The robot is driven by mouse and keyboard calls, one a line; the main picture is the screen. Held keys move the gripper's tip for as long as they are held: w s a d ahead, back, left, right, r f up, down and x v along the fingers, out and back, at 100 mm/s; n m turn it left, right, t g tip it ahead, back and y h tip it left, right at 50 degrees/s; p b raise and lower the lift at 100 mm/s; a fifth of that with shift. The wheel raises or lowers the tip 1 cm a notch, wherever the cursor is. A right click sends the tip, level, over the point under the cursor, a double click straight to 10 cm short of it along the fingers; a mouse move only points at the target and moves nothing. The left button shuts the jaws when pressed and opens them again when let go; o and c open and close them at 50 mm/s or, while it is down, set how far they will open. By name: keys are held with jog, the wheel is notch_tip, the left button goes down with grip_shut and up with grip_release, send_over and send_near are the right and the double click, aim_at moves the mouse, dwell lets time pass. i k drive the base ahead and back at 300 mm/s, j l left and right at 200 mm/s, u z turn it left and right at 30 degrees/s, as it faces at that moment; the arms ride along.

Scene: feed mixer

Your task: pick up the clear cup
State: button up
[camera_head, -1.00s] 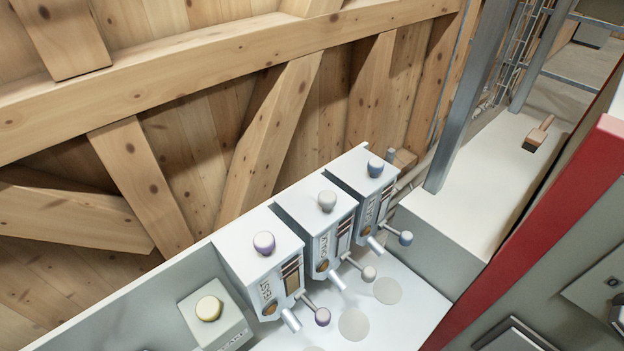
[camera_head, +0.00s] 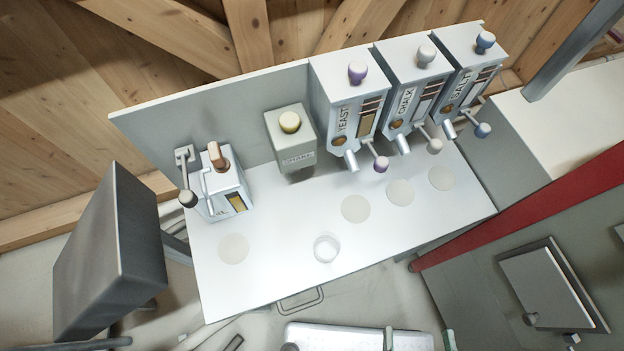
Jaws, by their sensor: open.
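The clear cup (camera_head: 326,247) stands on the white counter (camera_head: 290,275), towards its front edge and near the middle of its length. It is small and see-through, with a pale round rim. It looks upright and stands apart from the pale round spots on the counter. I cannot tell whether anything is in it. No part that I can make out as my gripper shows in this view.
Dispensers marked yeast (camera_head: 346,105), chalk (camera_head: 408,90) and salt (camera_head: 466,75) stand along the back right. A dark grey box (camera_head: 110,255) is beyond the counter's left end.

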aim_at(326, 246)
jog(key=k+l+u, duration=0.25)
jog(key=u, duration=0.15)
jog(key=k+l+u, duration=0.45)
jog(key=i+j, duration=0.1)
